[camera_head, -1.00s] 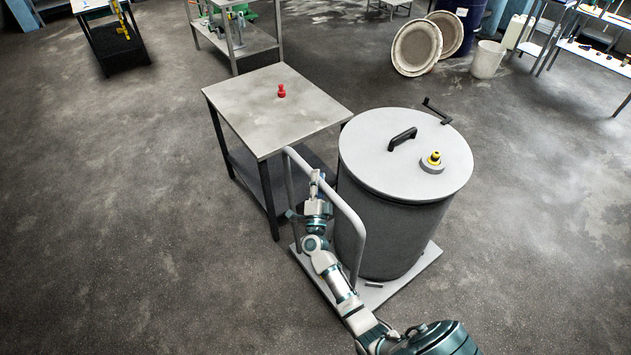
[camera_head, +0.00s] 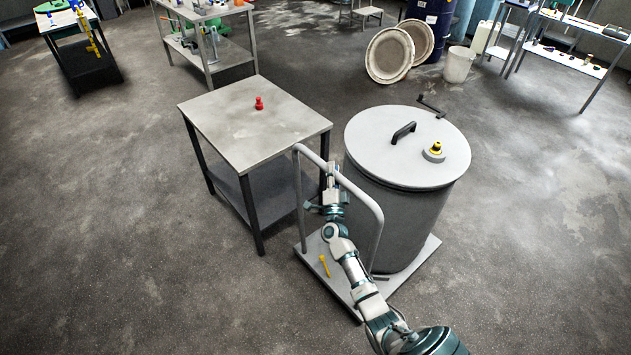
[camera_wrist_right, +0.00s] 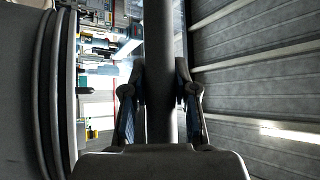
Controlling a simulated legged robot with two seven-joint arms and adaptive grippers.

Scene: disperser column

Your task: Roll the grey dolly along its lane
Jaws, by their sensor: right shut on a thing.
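The grey dolly (camera_head: 426,252) has a flat pale deck on the floor and a tall bent push handle (camera_head: 377,208) on its left side. A large grey lidded drum (camera_head: 405,222) stands upright on the deck. My right gripper (camera_head: 333,172) is shut on the top bar of the handle. In the right wrist view the handle bar (camera_wrist_right: 159,70) runs between the two fingers of my right gripper (camera_wrist_right: 160,95). A small yellow part (camera_head: 324,265) shows on the deck. My arm hides part of the deck and handle. My left gripper is out of view.
A metal table (camera_head: 250,140) with a red knob-like piece (camera_head: 259,103) stands close left of the dolly. Shelves (camera_head: 228,55), a white bucket (camera_head: 459,66) and round pale discs (camera_head: 387,56) are at the back. Floor to the right and front is clear.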

